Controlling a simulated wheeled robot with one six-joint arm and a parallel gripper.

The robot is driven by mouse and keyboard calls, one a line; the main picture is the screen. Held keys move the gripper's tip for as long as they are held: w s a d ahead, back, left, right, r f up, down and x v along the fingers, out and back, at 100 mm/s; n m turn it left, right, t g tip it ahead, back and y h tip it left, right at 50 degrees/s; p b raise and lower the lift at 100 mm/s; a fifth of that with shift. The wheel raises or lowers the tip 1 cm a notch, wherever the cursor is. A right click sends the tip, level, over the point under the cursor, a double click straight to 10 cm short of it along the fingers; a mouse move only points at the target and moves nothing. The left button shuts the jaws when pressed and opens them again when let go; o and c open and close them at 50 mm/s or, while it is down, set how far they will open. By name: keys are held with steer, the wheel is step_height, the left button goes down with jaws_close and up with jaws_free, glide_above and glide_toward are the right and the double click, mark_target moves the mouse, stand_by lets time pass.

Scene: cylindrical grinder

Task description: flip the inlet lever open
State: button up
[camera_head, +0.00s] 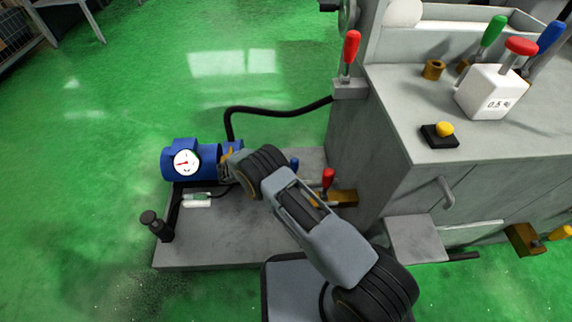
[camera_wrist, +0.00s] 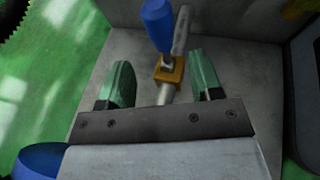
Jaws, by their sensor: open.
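A blue-handled lever (camera_wrist: 157,25) stands up from a brass valve body (camera_wrist: 169,71) on a grey pipe in the wrist view. The tip of its blue handle also shows in the head view (camera_head: 294,163), behind my arm. My gripper (camera_wrist: 162,64) is open. Its two green fingers lie on either side of the valve, apart from it, with nothing held between them. A red-handled lever (camera_head: 328,178) stands on another brass valve (camera_head: 338,198) to the right. No label shows which one is the inlet lever. In the head view my arm hides the fingers.
A blue pump (camera_head: 207,158) with a white gauge (camera_head: 187,163) sits on the grey base plate (camera_head: 222,244). A black hose (camera_head: 270,111) runs to the grey machine cabinet (camera_head: 372,140) on the right. A black post (camera_head: 158,228) stands at the plate's left corner. Green floor (camera_head: 110,120) is clear at left.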

steer(key=v, duration=0.6)
steer(key=shift+p, duration=0.45)
